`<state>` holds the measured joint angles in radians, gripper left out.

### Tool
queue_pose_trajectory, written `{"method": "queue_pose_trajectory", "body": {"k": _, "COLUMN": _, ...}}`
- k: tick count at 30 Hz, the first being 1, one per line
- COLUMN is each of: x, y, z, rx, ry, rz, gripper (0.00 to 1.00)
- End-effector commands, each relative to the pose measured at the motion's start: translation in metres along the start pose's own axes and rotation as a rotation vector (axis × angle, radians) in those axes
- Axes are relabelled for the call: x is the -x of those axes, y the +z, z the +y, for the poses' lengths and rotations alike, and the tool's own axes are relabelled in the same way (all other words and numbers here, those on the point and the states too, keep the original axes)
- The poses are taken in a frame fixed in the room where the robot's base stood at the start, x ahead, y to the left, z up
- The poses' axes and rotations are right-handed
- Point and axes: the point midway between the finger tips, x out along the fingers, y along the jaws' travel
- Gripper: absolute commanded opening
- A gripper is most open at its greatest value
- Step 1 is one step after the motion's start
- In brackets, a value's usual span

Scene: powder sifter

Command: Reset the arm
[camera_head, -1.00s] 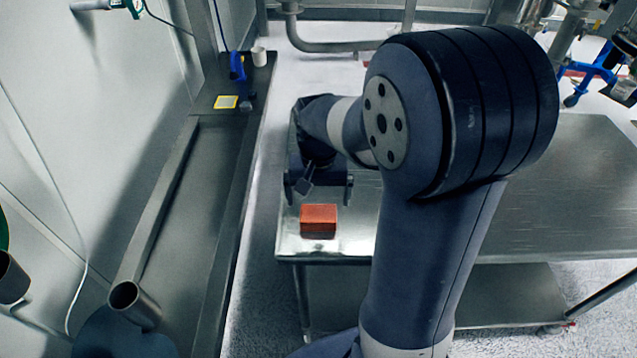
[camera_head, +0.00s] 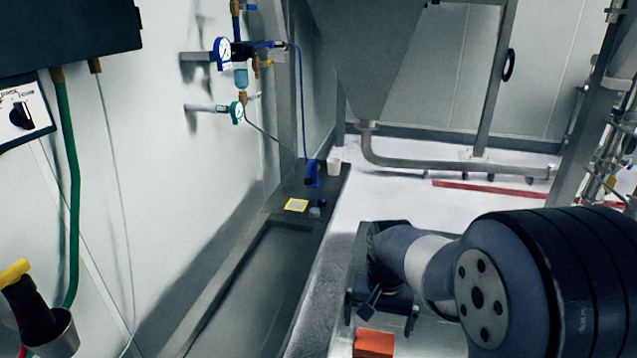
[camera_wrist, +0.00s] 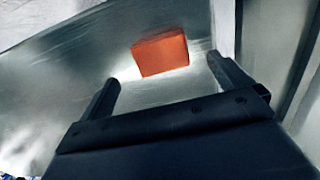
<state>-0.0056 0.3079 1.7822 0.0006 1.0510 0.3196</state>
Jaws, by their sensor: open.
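My gripper (camera_head: 381,316) is low at the bottom of the head view, over the steel table (camera_head: 432,338). Its two fingers are spread apart with nothing between them. An orange-red block (camera_head: 374,343) lies on the table just in front of the fingers, partly cut off by the lower picture edge. In the wrist view the block (camera_wrist: 160,55) sits beyond and between the open fingertips (camera_wrist: 165,90), apart from them. My arm covers much of the table at the right.
A dark bench (camera_head: 262,285) runs along the left wall, with a yellow-edged pad (camera_head: 296,205), a blue tool (camera_head: 312,174) and a white cup (camera_head: 334,166) at its far end. Gauges (camera_head: 223,52) and hoses hang on the wall. A hopper (camera_head: 370,60) stands behind.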

Motion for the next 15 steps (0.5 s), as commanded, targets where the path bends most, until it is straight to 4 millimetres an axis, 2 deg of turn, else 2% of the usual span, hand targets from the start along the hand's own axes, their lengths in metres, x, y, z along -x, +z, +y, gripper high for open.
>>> {"method": "queue_pose_trajectory", "body": {"k": 3, "x": -0.026, "y": 0.001, "z": 0.0, "rx": 0.0, "ry": 0.002, "rz": -0.007, "gripper": 0.98}}
{"method": "queue_pose_trajectory", "body": {"k": 12, "x": -0.084, "y": 0.001, "z": 0.0, "rx": 0.0, "ry": 0.001, "rz": -0.006, "gripper": 0.98}}
{"method": "queue_pose_trajectory", "body": {"k": 14, "x": -0.093, "y": 0.001, "z": 0.0, "rx": 0.0, "ry": 0.0, "rz": -0.002, "gripper": 0.98}}
{"method": "queue_pose_trajectory", "body": {"k": 15, "x": -0.08, "y": -0.001, "z": 0.0, "rx": 0.0, "ry": -0.002, "rz": 0.005, "gripper": 0.98}}
